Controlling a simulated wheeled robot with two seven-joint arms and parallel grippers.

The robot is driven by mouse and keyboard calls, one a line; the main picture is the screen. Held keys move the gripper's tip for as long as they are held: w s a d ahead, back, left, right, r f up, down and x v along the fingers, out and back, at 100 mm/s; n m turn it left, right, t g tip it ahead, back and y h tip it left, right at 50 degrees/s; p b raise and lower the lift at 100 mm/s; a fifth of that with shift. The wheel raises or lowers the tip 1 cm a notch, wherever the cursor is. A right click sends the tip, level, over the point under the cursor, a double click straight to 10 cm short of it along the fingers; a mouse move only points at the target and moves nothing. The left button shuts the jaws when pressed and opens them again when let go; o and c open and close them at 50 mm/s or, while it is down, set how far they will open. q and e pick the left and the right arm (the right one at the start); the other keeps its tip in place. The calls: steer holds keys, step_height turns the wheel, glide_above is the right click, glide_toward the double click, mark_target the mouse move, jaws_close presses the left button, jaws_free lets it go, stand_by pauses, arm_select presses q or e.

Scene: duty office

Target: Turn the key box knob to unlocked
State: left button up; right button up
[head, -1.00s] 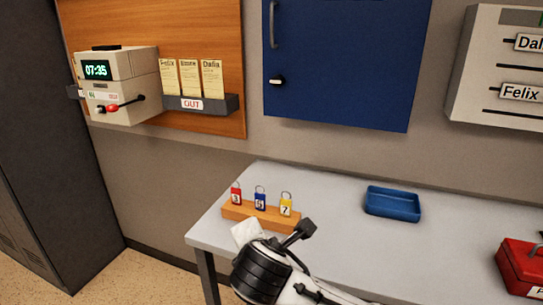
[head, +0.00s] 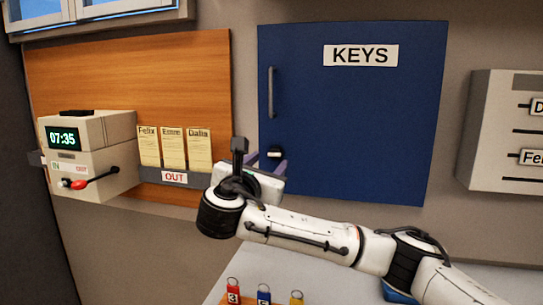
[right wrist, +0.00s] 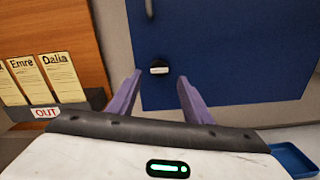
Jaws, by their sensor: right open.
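The blue key box (head: 350,120) with a KEYS label hangs on the wall in the head view, its door shut. Its small knob (head: 274,153), black with a white mark, sits at the lower left of the door. In the right wrist view the knob (right wrist: 159,68) is ahead of the fingers, its white bar roughly level. My right gripper (head: 268,162) is open, its purple fingers near the knob in the head view. In the right wrist view the right gripper (right wrist: 157,95) has the knob beyond its fingertips, apart from them and empty between. My left gripper is not in view.
A time clock (head: 92,152) and a card rack (head: 172,176) with name cards are on the wooden board at left. A grey-white slotted board (head: 500,130) hangs at right.

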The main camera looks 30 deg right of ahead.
mark_target(274, 157)
steer(key=x, duration=0.5)
steer(key=shift+a+p, duration=0.1)
steer(key=shift+p, duration=0.2)
steer(key=shift+c, duration=0.2)
steer(key=c, duration=1)
